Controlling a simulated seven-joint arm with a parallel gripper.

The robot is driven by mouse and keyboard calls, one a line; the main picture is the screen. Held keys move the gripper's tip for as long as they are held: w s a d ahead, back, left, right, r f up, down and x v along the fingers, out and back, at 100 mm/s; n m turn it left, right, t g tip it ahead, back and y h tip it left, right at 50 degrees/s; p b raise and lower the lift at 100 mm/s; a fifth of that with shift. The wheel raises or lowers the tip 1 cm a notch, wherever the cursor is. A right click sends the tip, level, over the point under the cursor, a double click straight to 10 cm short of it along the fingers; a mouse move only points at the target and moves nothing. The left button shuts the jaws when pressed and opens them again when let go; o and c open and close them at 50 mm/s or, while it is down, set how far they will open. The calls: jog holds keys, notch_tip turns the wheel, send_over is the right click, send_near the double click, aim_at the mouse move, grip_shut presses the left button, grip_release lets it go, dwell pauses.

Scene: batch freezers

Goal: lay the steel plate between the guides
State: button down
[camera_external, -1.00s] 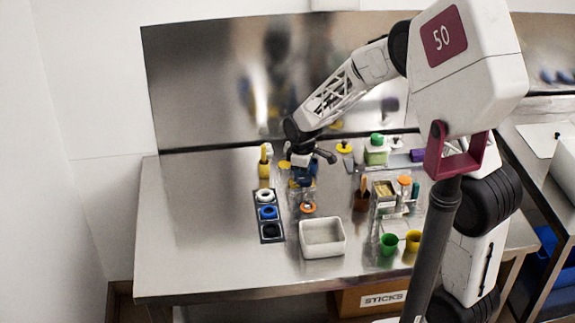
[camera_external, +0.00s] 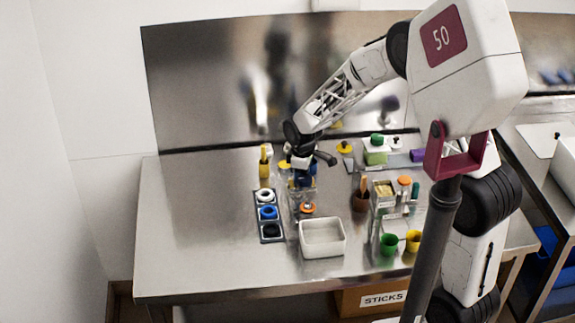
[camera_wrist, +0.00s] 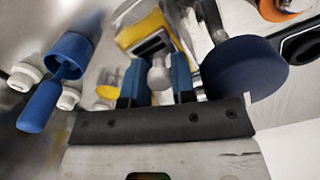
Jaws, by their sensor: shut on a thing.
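My gripper (camera_external: 303,180) is over the middle of the steel table, its blue fingertips low. In the wrist view the two blue fingers (camera_wrist: 157,80) close on a pale grey rounded knob (camera_wrist: 159,76). The knob may belong to the steel plate; the plate's flat face is not clearly seen, and the fingers and gripper body hide much below it. A yellow part with a dark window (camera_wrist: 150,42) lies just beyond the fingers. I cannot pick out the guides with certainty in either view.
A tray with white, blue and black rings (camera_external: 268,213) lies left of my gripper. A white bin (camera_external: 322,238) stands in front. A yellow bottle (camera_external: 264,163) is behind left. Green (camera_external: 388,244) and yellow cups (camera_external: 413,241) stand front right. The table's left side is clear.

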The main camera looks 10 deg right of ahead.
dwell(0.3)
jog(key=c, duration=0.9)
grip_release()
jog(key=shift+c, duration=0.8)
jog(key=shift+o, duration=0.5)
